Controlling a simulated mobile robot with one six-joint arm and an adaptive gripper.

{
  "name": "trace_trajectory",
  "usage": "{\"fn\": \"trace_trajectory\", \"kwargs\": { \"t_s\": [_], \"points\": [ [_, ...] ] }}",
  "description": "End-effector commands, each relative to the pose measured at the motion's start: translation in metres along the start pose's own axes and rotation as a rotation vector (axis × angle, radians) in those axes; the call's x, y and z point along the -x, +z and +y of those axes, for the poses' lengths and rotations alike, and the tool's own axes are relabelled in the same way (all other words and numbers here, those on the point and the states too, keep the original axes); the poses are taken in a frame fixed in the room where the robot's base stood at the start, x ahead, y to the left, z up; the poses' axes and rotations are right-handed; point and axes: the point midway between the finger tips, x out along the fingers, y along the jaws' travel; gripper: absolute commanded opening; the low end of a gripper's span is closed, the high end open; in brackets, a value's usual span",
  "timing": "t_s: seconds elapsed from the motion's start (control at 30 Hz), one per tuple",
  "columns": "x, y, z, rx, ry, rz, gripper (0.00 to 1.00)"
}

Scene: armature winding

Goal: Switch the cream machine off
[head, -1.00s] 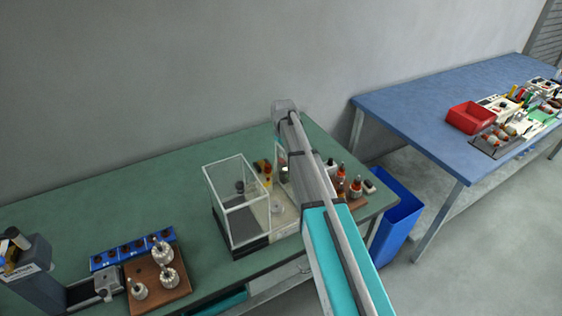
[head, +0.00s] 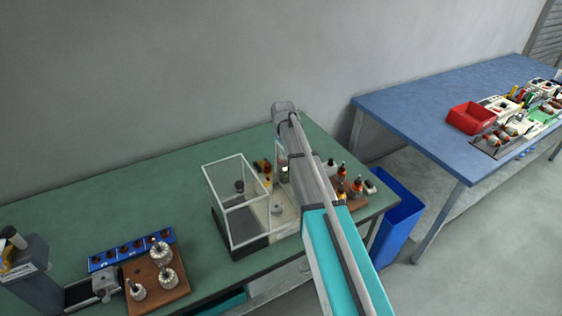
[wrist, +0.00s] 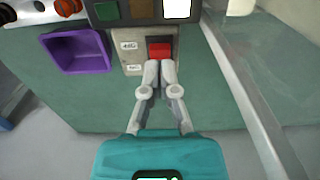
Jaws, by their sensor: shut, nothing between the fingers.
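The cream machine shows in the wrist view as a cream front panel (wrist: 131,56) with small white labels. A red switch (wrist: 160,50) in a dark surround sits on it. My gripper (wrist: 160,64) is shut and empty. Its fingertips are right at the lower edge of the red switch; I cannot tell whether they touch it. In the head view the cream machine (head: 284,222) stands on the green table beside a clear guard box (head: 240,200), partly hidden by my arm. My gripper is hidden there.
A purple bin (wrist: 78,50) is left of the panel, and a clear guard wall rises at the right in the wrist view. Orange-and-metal parts stand on a wooden board (head: 357,203) right of my arm. A blue bin (head: 398,215) stands beyond the table's right end.

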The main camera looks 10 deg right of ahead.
Motion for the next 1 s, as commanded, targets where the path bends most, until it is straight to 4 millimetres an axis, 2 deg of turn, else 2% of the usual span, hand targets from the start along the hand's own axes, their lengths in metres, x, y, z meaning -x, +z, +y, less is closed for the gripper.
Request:
{"fn": "trace_trajectory", "kwargs": {
  "t_s": [1.0],
  "points": [
    [-0.011, 0.0, -0.001, 0.001, 0.0, 0.0, 0.0]
  ]
}}
